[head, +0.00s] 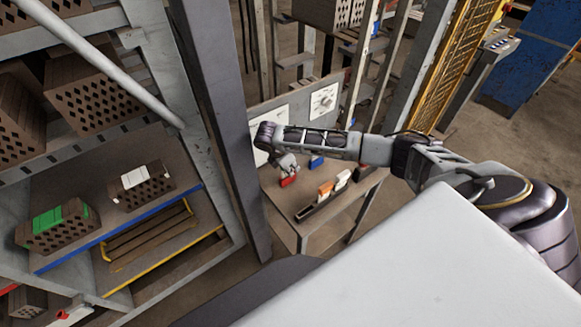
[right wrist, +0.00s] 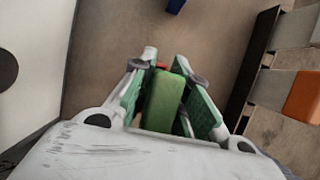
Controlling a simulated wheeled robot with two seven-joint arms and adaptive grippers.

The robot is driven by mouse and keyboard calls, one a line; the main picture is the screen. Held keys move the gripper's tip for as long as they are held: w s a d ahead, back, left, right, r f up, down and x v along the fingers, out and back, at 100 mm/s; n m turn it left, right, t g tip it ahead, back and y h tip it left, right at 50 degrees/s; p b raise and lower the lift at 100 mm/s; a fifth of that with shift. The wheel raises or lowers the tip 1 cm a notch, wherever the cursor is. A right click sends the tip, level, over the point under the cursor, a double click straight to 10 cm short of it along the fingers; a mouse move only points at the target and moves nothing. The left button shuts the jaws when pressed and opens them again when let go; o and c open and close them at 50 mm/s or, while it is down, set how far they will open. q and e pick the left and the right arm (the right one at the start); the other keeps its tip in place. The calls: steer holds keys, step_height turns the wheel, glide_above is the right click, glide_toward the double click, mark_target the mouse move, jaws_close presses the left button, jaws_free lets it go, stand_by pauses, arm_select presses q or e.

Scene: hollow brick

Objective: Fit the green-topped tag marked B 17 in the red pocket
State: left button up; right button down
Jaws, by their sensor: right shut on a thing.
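My right gripper (head: 287,170) is shut on a green-topped tag (right wrist: 165,101), which lies between its two fingers in the right wrist view; the gripper shows there too (right wrist: 160,95). No marking can be read on the tag. The red pocket (head: 289,181) is on the table directly under the gripper in the head view. In the wrist view a small piece of the red pocket (right wrist: 162,66) shows at the tag's far end, mostly hidden. I cannot tell whether the tag is inside the pocket or only over it. My left gripper is not in view.
A blue pocket (head: 317,162) stands behind the red one. A dark rack (head: 320,207) holding an orange tag (head: 325,188) and a white tag (head: 343,177) lies to the right. An upright panel (head: 322,100) backs the table. A grey post (head: 222,120) stands left.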

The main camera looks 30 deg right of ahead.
stand_by(0.3)
steer(key=c, duration=1.3)
jaws_free()
steer(key=shift+r, duration=0.1)
steer(key=shift+v, duration=3.6)
